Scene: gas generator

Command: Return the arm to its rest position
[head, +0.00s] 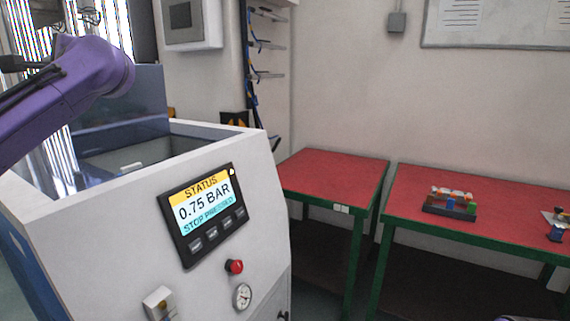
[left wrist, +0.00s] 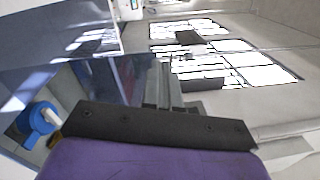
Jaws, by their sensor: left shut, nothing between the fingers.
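My left arm (head: 85,80) is purple and crosses the upper left of the head view, raised beside and above the open top of the white generator cabinet (head: 130,225). I cannot make out its fingertips in the head view. In the left wrist view my left gripper (left wrist: 166,85) is shut, with its dark fingers together and nothing held between them. My right gripper is not in view. The cabinet's status panel (head: 206,213) reads 0.75 BAR and STOP PRESSED. Below it are a red button (head: 234,267) and a round gauge (head: 242,296).
Red-topped tables with green frames (head: 335,178) stand against the wall at the right. One carries a dark tray of small coloured parts (head: 450,209). A blue round part (left wrist: 36,124) shows at the left of the wrist view. Wall boxes and shelves stand behind the cabinet.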

